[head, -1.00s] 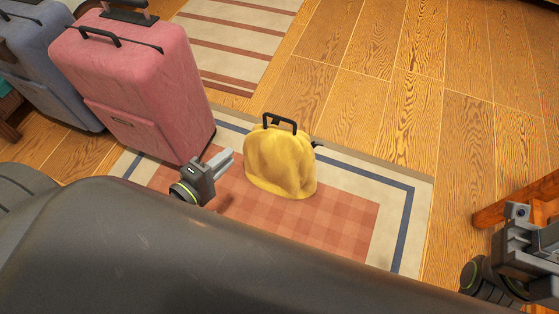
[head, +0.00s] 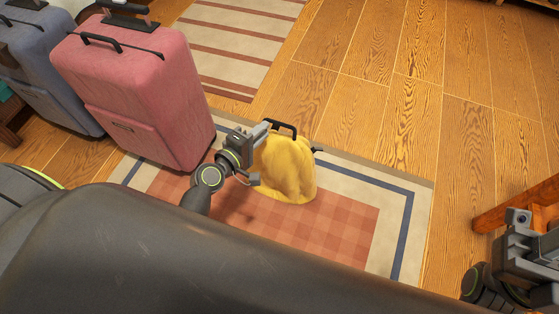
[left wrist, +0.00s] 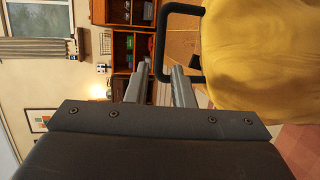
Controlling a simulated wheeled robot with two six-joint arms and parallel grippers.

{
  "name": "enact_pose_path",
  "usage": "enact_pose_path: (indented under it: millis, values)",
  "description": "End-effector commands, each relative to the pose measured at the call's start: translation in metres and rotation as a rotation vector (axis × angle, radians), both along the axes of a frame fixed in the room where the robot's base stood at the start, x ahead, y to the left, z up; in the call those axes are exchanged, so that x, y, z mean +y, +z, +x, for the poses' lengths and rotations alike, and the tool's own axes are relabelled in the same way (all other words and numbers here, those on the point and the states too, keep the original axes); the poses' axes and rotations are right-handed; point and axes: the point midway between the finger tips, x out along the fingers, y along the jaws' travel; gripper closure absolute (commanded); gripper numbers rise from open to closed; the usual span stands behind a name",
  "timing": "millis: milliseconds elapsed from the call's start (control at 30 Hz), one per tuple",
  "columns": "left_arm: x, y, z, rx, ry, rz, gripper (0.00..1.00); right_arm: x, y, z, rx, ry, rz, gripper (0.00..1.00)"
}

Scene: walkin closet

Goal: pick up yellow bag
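The yellow bag (head: 288,170) stands on the rug, its black handle (head: 284,126) upright on top. In the left wrist view the bag (left wrist: 265,50) fills the right side, and its handle (left wrist: 160,45) is close ahead of the fingers. My left gripper (head: 264,131) is at the bag's upper left, next to the handle. In the left wrist view the left gripper (left wrist: 160,80) is open, its two fingers apart with a gap between them. The handle's outer bar lines up with this gap; I cannot tell if it is inside. My right gripper (head: 522,220) is at the right edge, away from the bag.
A pink suitcase (head: 140,85) stands left of the bag, with a blue-grey suitcase (head: 45,70) beyond it. A striped rug (head: 237,45) lies behind. A wooden piece (head: 500,208) is near my right gripper. The wood floor (head: 400,90) behind the bag is clear.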

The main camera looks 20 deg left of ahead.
Motion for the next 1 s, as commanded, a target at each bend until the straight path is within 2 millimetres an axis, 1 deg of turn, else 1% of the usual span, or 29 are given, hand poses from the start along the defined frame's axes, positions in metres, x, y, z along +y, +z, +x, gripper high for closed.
enact_pose_path:
  millis: [33,100,200,300,500,533,600,700,1000]
  values:
    - [-0.002,-0.002,0.009,-0.003,-0.001,0.000,0.78,0.000,-0.003,0.000,-0.001,0.002,0.003,0.58]
    - [-0.005,-0.003,0.019,-0.003,-0.001,0.000,0.78,-0.001,-0.004,-0.001,-0.003,0.005,0.007,0.58]
    - [-0.008,-0.005,0.029,-0.002,0.000,-0.001,0.78,-0.001,-0.005,-0.001,-0.007,0.008,0.012,0.58]
    - [-0.009,-0.006,0.034,-0.001,0.001,0.000,0.78,-0.002,-0.005,-0.001,-0.012,0.009,0.015,0.58]
    - [-0.009,-0.006,0.034,-0.001,0.001,0.000,0.78,-0.001,-0.004,-0.001,-0.019,0.010,0.015,0.58]
    - [-0.009,-0.006,0.034,-0.001,0.001,0.000,0.80,-0.001,-0.004,-0.001,-0.019,0.010,0.015,0.58]
    - [-0.009,-0.006,0.034,-0.001,0.001,0.000,0.89,-0.001,-0.004,-0.001,-0.020,0.010,0.015,0.58]
    - [-0.009,-0.006,0.034,0.000,0.000,0.000,1.00,-0.001,-0.003,-0.001,-0.021,0.011,0.015,0.58]
    - [-0.009,-0.006,0.033,0.000,0.000,0.001,1.00,-0.001,-0.004,-0.001,-0.019,0.011,0.014,0.58]
